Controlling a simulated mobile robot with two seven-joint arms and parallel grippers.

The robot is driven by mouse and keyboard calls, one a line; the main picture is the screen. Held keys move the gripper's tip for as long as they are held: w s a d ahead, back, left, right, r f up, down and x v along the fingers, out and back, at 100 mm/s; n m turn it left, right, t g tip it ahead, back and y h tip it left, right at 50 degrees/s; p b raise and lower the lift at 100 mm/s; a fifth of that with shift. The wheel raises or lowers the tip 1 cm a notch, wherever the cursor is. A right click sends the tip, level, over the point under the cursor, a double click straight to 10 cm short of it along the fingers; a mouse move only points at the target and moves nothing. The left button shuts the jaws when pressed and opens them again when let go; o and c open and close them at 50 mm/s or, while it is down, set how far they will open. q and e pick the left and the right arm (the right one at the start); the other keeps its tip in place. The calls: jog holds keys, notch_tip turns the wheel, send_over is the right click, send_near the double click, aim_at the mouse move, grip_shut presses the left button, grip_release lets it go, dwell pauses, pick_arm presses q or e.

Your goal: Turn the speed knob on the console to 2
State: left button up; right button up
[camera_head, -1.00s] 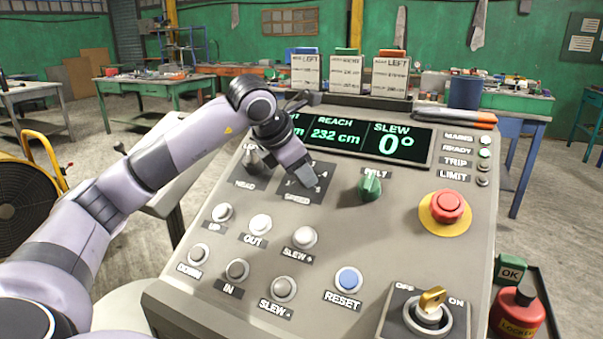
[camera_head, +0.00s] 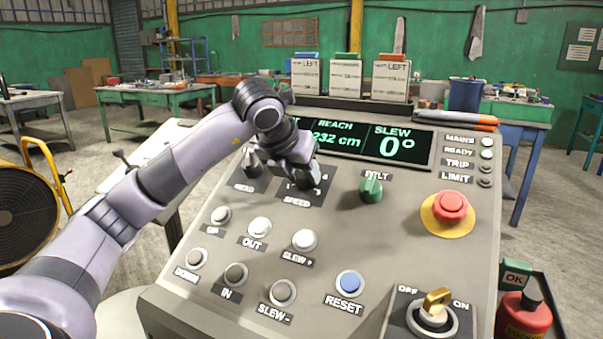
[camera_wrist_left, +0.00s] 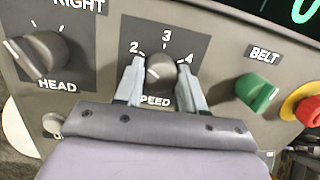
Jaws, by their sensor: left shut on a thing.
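The speed knob (camera_wrist_left: 160,72) is a dark round knob on the console (camera_head: 400,250), on a dark plate with the numbers 2, 3 and 4 around it in the left wrist view. My left gripper (camera_wrist_left: 160,88) has one finger on each side of the knob and is shut on it. I cannot clearly tell which number the knob points to. In the head view my left gripper (camera_head: 305,183) is over the speed plate and hides most of the knob. My right gripper is not in view.
The head knob (camera_wrist_left: 42,55) is close on the left, and the green belt knob (camera_wrist_left: 258,90) is on the right. The red emergency button (camera_head: 450,207), the key switch (camera_head: 434,312) and several push buttons share the panel. The display (camera_head: 365,143) stands behind.

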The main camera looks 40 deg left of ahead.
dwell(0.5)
pick_arm(q)
jog(key=o, duration=1.1)
jog(key=shift+c, duration=0.2)
jog(key=v, duration=0.7)
